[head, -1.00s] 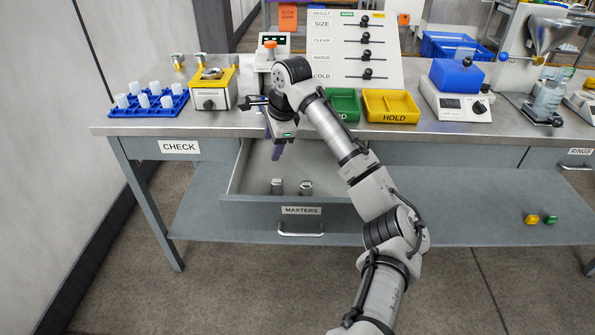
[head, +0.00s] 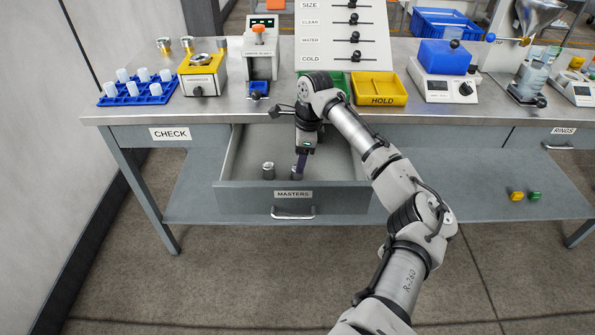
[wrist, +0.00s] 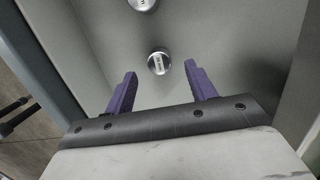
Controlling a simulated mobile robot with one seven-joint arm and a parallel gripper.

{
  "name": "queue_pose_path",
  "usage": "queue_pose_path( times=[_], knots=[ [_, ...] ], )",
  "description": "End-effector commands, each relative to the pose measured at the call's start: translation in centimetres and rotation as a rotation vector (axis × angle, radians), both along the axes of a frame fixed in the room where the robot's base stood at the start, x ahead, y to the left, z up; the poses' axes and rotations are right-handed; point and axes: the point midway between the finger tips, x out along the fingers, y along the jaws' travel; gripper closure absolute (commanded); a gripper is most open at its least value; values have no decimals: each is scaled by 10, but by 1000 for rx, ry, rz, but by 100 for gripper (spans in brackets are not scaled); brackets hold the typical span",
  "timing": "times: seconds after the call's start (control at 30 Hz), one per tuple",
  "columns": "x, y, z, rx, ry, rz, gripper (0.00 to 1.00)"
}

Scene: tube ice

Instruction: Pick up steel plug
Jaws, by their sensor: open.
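Two small steel cylinders stand in the open MASTERS drawer (head: 245,168). The left steel plug (head: 268,170) stands clear of my gripper. The right steel plug (head: 297,172) is partly hidden by my gripper (head: 301,163), which reaches down into the drawer. In the wrist view one plug (wrist: 158,62) shows its round labelled top just beyond and between the two purple fingers of my gripper (wrist: 155,80). The fingers are apart with nothing between them. The other plug (wrist: 142,4) is cut off by the top edge. The small labels are too blurred to read.
On the bench above stand a blue rack (head: 137,94) with white tubes, a yellow device (head: 203,80), a yellow HOLD tray (head: 380,90) and a scale (head: 443,88).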

Motion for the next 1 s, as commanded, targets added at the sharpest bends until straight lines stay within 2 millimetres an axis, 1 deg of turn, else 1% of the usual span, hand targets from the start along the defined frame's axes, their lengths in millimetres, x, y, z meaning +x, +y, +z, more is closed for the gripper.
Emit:
queue_pose_path(
  times=[0.13,0.23,0.33,0.53,0.9,0.97,1.0],
  knots=[
    [-2,3,-21,-3,2,0,44],
    [-1,5,-33,-1,1,0,44],
    [-1,6,-38,-1,0,0,44],
    [-1,6,-39,0,0,0,44],
    [-1,6,-38,-1,-1,0,93],
    [-1,6,-38,-1,-1,0,100],
    [-1,6,-38,0,-1,1,100]
  ],
)
